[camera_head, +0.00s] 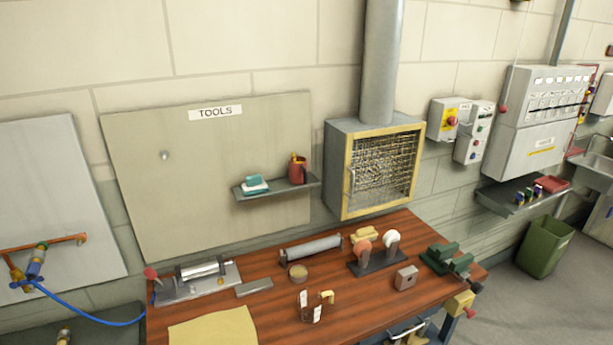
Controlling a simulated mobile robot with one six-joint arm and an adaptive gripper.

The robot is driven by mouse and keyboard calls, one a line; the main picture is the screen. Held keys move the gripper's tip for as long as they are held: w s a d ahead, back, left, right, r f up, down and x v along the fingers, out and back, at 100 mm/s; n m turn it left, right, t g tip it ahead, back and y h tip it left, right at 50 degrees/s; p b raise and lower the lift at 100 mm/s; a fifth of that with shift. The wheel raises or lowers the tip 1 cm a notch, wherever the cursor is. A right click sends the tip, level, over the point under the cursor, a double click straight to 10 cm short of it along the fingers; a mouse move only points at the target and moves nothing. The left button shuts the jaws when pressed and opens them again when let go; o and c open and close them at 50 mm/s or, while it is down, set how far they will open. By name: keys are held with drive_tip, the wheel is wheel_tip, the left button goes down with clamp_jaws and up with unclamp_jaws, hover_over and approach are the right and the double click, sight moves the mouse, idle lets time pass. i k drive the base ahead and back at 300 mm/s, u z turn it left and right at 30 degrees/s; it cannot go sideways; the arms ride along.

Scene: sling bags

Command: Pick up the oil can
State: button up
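A small red can with an orange top (298,170), which looks like the oil can, stands upright on the right part of a small grey wall shelf (308,184). A teal and white item (255,185) sits to its left on the same shelf, apart from it. The can is too small in the picture to make out a spout or handle clearly. My gripper is not in view.
Below the shelf is a wooden workbench (262,318) with a grey cylinder (311,248), a two-wheel grinder (374,262), a green vise (446,259) and a yellow cloth (214,328). A mesh-fronted box (380,170) juts out right of the shelf.

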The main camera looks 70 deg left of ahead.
sight(298, 165)
drive_tip(key=z, duration=0.1)
drive_tip(key=k, duration=1.35)
drive_tip(key=u, duration=2.4)
drive_tip(key=i, duration=0.4)
drive_tip(key=z, duration=0.5)
